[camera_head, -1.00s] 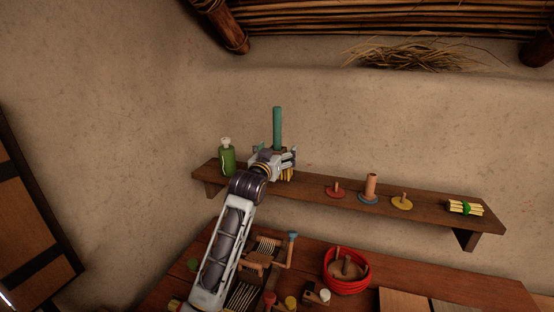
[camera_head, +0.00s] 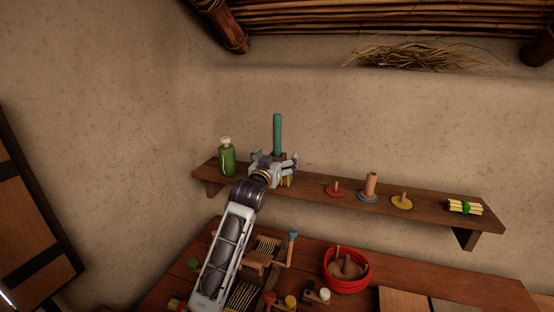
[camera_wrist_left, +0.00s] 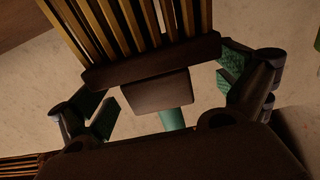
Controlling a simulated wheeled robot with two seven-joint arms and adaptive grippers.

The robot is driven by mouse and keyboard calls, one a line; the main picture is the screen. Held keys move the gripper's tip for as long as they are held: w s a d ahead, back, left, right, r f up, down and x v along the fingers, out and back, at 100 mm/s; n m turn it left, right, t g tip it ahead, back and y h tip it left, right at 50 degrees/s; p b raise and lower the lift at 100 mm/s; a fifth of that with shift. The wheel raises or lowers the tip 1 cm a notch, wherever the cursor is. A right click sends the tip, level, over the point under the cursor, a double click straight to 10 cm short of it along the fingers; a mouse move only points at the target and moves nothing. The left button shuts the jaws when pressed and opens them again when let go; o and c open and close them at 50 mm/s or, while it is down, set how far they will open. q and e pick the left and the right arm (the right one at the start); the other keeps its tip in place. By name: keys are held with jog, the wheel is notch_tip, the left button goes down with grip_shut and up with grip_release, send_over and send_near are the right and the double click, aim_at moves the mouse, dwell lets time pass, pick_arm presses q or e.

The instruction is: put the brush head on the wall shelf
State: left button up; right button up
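The brush head has an upright teal handle (camera_head: 277,133), a dark wooden bar (camera_wrist_left: 150,62) and yellowish bristles (camera_head: 289,182). It stands at the left part of the wall shelf (camera_head: 312,188), bristles down; the contact below is partly hidden by my gripper. My left gripper (camera_head: 275,164) is around the brush head at shelf height. In the left wrist view, its teal-padded fingers are spread on both sides of the brush's small block (camera_wrist_left: 157,91), with gaps visible. My right gripper is in neither view.
A green bottle (camera_head: 227,160) stands left of my gripper. Right of it on the shelf are a red peg (camera_head: 336,189), a pinkish cylinder (camera_head: 370,187), a yellow peg (camera_head: 402,202) and a tied bundle (camera_head: 465,207). The table below holds a red bowl (camera_head: 346,284).

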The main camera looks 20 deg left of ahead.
pick_arm(q)
jog(key=shift+r, duration=0.1)
jog(key=shift+s, duration=1.15)
jog(key=s+b, duration=0.1)
jog(key=s, duration=0.8)
jog(key=shift+s+a, duration=0.2)
jog(key=shift+s, duration=0.1)
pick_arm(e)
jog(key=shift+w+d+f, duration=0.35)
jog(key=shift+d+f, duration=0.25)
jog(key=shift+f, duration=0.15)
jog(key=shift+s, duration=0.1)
